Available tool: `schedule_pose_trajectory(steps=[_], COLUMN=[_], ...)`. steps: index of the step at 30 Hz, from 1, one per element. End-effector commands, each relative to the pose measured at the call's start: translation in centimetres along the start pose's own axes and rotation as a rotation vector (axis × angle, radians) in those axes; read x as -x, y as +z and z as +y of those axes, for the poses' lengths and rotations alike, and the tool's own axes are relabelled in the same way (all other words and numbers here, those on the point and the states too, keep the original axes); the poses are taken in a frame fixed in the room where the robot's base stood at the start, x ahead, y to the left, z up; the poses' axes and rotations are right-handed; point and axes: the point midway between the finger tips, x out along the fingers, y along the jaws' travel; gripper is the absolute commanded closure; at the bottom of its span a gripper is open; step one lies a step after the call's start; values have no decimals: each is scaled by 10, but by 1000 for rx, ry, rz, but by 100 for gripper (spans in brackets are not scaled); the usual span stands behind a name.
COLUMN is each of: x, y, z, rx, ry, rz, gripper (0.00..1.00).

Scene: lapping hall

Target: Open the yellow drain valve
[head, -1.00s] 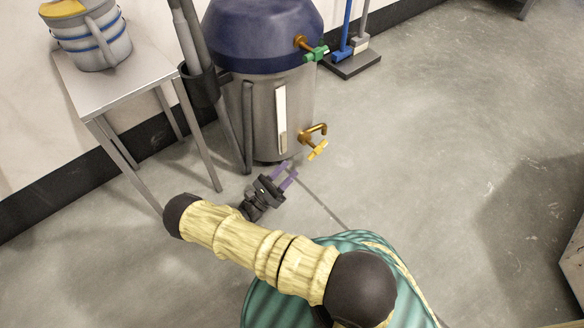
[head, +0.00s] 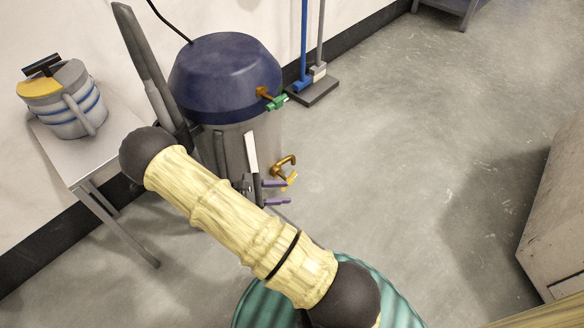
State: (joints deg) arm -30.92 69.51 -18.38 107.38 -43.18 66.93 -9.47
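The yellow drain valve handle (head: 291,181) sits on the end of a bent brass pipe (head: 286,162) low on the right side of a steel tank with a dark blue dome (head: 226,70). My gripper (head: 285,192) has two purple fingers that stand apart with a gap between them, and I see nothing in the gap. The fingers point right, just below and left of the yellow handle. The upper fingertip appears close to the handle; I cannot tell whether they touch. My arm hides part of the tank's lower left and most of the gripper body.
A green valve (head: 276,102) on a brass stub sits higher on the tank. A metal table (head: 85,165) with a striped bucket (head: 70,105) stands left. Broom-like tools (head: 313,85) stand behind. A cabinet (head: 560,220) is at right. The floor between is clear.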

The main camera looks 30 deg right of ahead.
Motion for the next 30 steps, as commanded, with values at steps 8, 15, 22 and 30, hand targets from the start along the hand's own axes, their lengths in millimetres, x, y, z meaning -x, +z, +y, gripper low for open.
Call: schedule_pose_trajectory(steps=[8,15,22,30], x=[28,62,94,122], y=[96,171,251,346], z=[-23,-36,-43,-47], rx=[-203,-414,-645,-948], ry=[-276,-471,-623,-753], rz=[365,653,905,1162], gripper=[61,61,61,61])
